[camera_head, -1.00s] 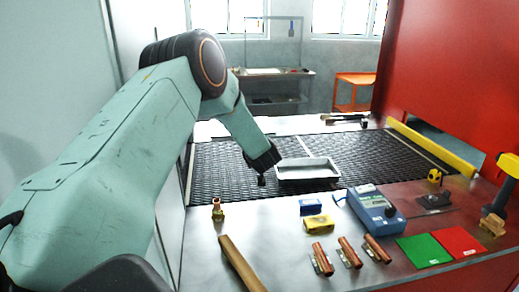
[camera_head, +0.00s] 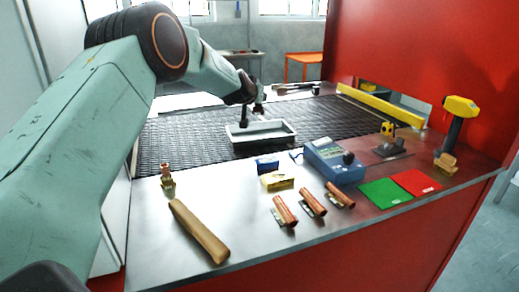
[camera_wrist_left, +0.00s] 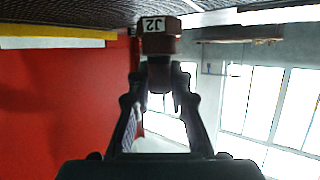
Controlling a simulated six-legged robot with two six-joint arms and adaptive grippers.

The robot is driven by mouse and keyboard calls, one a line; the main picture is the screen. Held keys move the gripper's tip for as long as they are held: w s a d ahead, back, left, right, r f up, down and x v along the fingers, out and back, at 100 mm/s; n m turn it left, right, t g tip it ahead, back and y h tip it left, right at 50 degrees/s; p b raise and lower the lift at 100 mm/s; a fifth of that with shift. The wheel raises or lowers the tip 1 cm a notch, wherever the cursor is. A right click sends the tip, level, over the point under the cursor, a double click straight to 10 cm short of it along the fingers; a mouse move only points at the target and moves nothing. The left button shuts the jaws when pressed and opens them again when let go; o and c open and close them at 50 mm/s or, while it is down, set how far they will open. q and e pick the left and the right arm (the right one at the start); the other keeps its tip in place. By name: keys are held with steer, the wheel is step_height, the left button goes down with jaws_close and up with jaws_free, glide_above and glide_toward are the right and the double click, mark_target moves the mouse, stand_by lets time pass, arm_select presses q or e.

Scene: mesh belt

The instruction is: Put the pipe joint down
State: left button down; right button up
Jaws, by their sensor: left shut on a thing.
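My left gripper (camera_head: 251,112) is over the back part of a pale shallow tray (camera_head: 290,136) on the dark mesh belt. In the left wrist view my left gripper (camera_wrist_left: 160,72) is shut on the pipe joint (camera_wrist_left: 160,45), a reddish-brown piece with a white label reading "J2", upside down in that picture. In the head view the joint is small and dark against the gripper, so I cannot tell whether it touches the tray. My right gripper is not in view.
The metal counter in front holds a brass fitting (camera_head: 167,177), a wooden handle (camera_head: 199,231), several copper pieces, a blue box (camera_head: 267,164), a yellow box (camera_head: 277,180), a blue meter (camera_head: 334,160) and green and red cards. The mesh belt (camera_head: 185,140) is bare left of the tray.

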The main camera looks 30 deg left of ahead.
mark_target(261, 112)
arm_select(q)
steer(key=shift+w+d+m+h+b, duration=0.3)
steer(key=shift+w+d+b, duration=0.15)
steer(key=shift+w+d, duration=0.1)
steer(key=shift+f, duration=0.3)
step_height(261, 112, down, 4)
steer(key=b, duration=0.3)
steer(key=shift+f, duration=0.4)
step_height(261, 112, down, 4)
steer(key=shift+s+f+b, duration=0.1)
steer(key=shift+s+b, duration=0.05)
steer(key=shift+b, duration=0.6)
steer(key=shift+w+f, duration=0.2)
steer(key=shift+f, duration=0.05)
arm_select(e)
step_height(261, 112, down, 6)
arm_select(q)
steer(key=shift+s+f, duration=0.1)
steer(key=shift+s, duration=0.1)
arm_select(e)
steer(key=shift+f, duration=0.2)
arm_select(q)
steer(key=c, duration=1.3)
jaws_free()
steer(key=shift+w+f, duration=0.15)
steer(key=shift+o, duration=0.2)
